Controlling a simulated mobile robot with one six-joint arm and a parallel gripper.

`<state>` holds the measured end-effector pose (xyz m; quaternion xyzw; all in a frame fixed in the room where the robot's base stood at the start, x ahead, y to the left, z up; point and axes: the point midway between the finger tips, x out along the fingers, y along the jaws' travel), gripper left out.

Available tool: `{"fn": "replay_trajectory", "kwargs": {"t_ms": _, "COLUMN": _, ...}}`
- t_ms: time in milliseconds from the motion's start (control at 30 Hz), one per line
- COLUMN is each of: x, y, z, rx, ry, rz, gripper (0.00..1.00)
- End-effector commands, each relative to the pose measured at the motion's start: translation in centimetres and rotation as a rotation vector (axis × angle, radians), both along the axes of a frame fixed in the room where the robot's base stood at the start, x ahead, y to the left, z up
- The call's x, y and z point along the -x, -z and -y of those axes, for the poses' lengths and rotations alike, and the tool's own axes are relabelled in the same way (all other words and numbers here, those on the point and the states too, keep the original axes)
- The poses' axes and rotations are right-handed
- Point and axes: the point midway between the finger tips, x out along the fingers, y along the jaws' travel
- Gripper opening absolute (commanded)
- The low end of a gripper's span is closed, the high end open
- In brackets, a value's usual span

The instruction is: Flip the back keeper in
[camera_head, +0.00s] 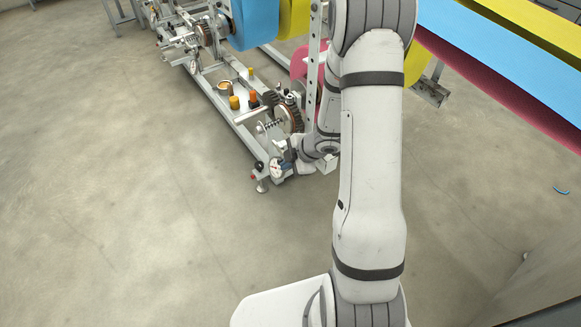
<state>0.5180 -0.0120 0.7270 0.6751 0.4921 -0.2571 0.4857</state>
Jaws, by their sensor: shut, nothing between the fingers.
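The back keeper cannot be told apart among the small parts of the machine frame (222,103). My arm reaches up and bends down to the near end of this frame. My gripper (287,158) is small and partly lost against the metal parts there, left of my wrist. It looks shut and empty, close to a round white dial (276,168). Whether it touches any part cannot be told. A toothed wheel (290,117) and a spring-like shaft (268,126) sit just above it on the frame. My arm hides what lies behind it.
Wide coloured bands (500,50) run at upper right. The concrete floor at left is clear.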

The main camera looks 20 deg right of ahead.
Motion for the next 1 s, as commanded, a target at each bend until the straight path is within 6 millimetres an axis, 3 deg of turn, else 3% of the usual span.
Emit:
{"fn": "replay_trajectory", "kwargs": {"t_ms": 333, "x": -0.2, "y": -0.1, "z": 0.0, "rx": 0.0, "ry": -0.001, "rz": 0.0, "gripper": 0.0}}
{"fn": "replay_trajectory", "kwargs": {"t_ms": 700, "x": -5.1, "y": -0.4, "z": -1.6, "rx": -0.001, "ry": -0.001, "rz": -0.001, "gripper": 0.0}}
{"fn": "replay_trajectory", "kwargs": {"t_ms": 1000, "x": -5.9, "y": 0.0, "z": -1.9, "rx": -0.001, "ry": -0.001, "rz": 0.001, "gripper": 0.0}}
